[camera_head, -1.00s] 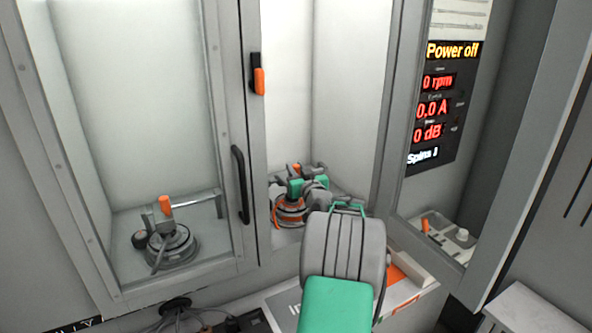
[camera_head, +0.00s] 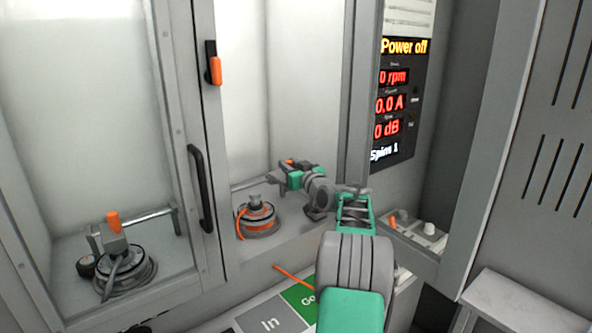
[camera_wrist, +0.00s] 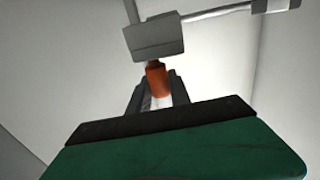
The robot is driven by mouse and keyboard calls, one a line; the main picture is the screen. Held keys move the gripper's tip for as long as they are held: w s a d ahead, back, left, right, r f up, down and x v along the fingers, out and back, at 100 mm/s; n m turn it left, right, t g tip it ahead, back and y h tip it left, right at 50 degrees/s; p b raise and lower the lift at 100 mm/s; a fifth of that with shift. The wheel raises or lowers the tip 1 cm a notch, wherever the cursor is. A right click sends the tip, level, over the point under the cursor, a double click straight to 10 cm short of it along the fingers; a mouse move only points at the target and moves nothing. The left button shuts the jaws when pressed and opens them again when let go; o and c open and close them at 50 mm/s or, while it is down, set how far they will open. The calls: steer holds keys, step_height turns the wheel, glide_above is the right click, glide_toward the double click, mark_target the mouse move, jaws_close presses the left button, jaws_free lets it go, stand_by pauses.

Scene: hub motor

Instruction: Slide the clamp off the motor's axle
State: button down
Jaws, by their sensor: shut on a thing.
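My gripper (camera_head: 287,176) is shut on the orange handle (camera_wrist: 156,75) of the clamp, which also shows between the fingers in the head view. The clamp's grey block (camera_wrist: 153,38) is beyond the fingers in the wrist view, with a rod (camera_wrist: 215,12) running right from it. The motor (camera_head: 258,219), grey with an orange band, sits on the floor of the right compartment. Its axle top (camera_head: 254,198) shows bare. My gripper and the clamp are above the motor and to its right, apart from it. The gripper hides part of the clamp in the head view.
The left compartment, behind a framed door with a black handle (camera_head: 201,188), holds another clamped motor (camera_head: 120,275). A display (camera_head: 400,105) reads "Power off". A panel with "In" (camera_head: 268,322) and green "Go" tiles lies in front. A post stands close right of my arm.

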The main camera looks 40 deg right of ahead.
steer(key=shift+d, duration=0.15)
steer(key=c, duration=1.3)
jaws_free()
steer(key=shift+d, duration=0.15)
steer(key=shift+o, duration=0.6)
steer(key=shift+s, duration=0.1)
steer(key=b+v, duration=0.1)
steer(key=v, duration=0.6)
steer(key=shift+s+a, duration=0.2)
steer(key=shift+s, duration=0.15)
